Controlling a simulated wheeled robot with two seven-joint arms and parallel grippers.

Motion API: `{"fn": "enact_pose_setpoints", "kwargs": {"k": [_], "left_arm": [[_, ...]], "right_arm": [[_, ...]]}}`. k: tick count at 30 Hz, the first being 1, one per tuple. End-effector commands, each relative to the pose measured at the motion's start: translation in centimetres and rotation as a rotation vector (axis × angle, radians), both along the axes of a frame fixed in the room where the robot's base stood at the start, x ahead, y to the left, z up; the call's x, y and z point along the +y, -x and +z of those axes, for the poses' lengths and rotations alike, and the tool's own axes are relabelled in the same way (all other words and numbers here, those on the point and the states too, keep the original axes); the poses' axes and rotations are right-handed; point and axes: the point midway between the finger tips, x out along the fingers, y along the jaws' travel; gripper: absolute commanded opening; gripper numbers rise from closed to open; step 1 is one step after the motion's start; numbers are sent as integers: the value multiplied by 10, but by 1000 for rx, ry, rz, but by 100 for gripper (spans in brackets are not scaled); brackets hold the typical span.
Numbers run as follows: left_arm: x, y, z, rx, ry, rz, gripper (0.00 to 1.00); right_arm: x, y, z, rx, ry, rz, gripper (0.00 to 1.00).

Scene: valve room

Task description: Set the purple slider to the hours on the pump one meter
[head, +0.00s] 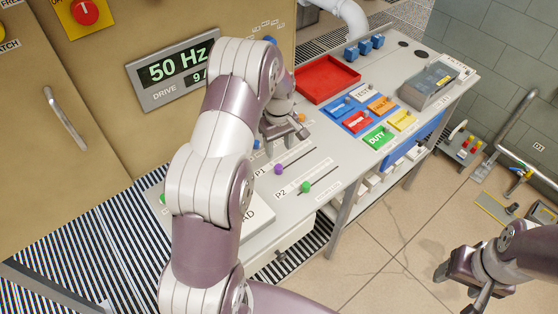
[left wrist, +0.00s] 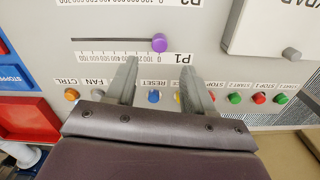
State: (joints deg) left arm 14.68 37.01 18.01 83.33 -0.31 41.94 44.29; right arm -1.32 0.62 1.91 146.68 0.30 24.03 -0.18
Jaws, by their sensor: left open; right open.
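The purple slider knob (head: 279,169) sits at the P1-label end of its slot on the grey bench panel. In the left wrist view the knob (left wrist: 159,42) is at the low-number end of an upside-down scale (left wrist: 120,57). My left gripper (head: 287,137) is above the panel, open and empty. Its fingertips (left wrist: 158,70) point toward the knob, one to each side, with the knob beyond them and apart. My right gripper (head: 468,272) is open and empty over the floor at lower right. I see no pump one hours meter; my left arm hides part of the bench and wall.
A green slider knob (head: 305,186) on P2 lies beside the purple one. Small coloured buttons (left wrist: 154,96) line the panel under my left gripper. A red tray (head: 327,80) and coloured tags (head: 380,105) lie farther along. A wall display (head: 172,68) reads 50 Hz, partly hidden.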

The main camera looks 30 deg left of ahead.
Motion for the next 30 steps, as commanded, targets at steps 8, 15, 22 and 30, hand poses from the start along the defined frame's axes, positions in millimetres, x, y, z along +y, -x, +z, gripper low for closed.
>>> {"fn": "enact_pose_setpoints", "kwargs": {"k": [8,15,22,30], "left_arm": [[0,1,-63,3,1,-3,53],[0,0,-84,-1,0,-3,53],[0,0,-86,-1,0,-4,53],[0,0,-85,-1,0,-4,0]], "right_arm": [[0,0,25,0,0,0,63],[0,0,29,0,0,0,63],[0,0,28,0,0,0,63],[0,0,28,0,0,0,63]]}}
